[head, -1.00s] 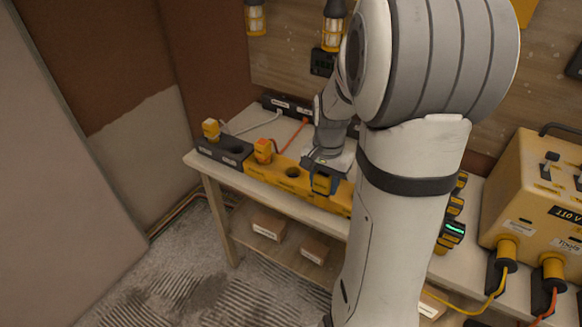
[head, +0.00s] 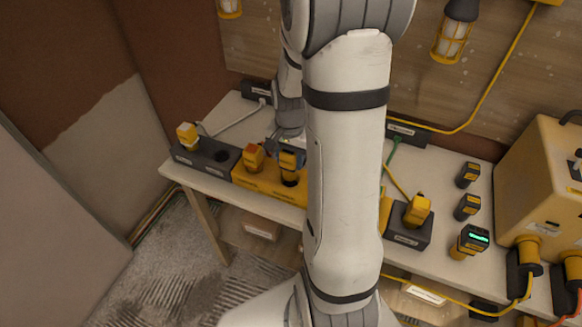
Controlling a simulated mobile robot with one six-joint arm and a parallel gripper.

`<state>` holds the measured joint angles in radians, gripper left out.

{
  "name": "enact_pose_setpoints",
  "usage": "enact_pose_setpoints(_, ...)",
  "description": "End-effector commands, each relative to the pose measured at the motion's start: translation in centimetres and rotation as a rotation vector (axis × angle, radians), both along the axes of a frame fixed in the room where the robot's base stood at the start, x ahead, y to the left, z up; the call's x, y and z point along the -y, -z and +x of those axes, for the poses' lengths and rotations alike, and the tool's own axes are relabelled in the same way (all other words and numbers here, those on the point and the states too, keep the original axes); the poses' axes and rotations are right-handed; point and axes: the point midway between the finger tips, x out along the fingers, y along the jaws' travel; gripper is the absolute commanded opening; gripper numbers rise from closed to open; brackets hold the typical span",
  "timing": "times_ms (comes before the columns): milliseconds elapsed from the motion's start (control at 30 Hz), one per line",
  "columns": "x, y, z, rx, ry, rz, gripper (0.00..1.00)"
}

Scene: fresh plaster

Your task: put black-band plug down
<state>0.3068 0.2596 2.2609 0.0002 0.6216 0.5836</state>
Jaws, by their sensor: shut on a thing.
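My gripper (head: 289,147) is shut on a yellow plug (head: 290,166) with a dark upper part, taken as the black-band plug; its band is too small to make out. The plug hangs upright at a round hole in the yellow socket block (head: 262,188). I cannot tell whether its lower end is in the hole or just above it. My arm hides the block's right part.
An orange-topped plug (head: 253,157) stands close left. Another yellow plug (head: 187,136) stands in a dark block (head: 208,160) at far left. A yellow plug (head: 417,209) sits in the right dark block (head: 410,233). Battery packs, a scanner (head: 470,242) and a yellow transformer (head: 545,185) are right.

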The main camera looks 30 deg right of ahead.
Motion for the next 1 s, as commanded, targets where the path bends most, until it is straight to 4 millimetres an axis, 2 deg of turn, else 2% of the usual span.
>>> enact_pose_setpoints(333,0.4,4.1,-0.1,-0.001,0.011,0.000,0.14)
enact_pose_setpoints(767,0.5,4.9,-0.1,0.001,0.013,0.000,0.14)
enact_pose_setpoints(800,0.5,4.8,-0.1,0.001,0.013,0.000,0.42)
enact_pose_setpoints(1000,0.5,4.7,-0.1,0.001,0.013,0.000,0.59)
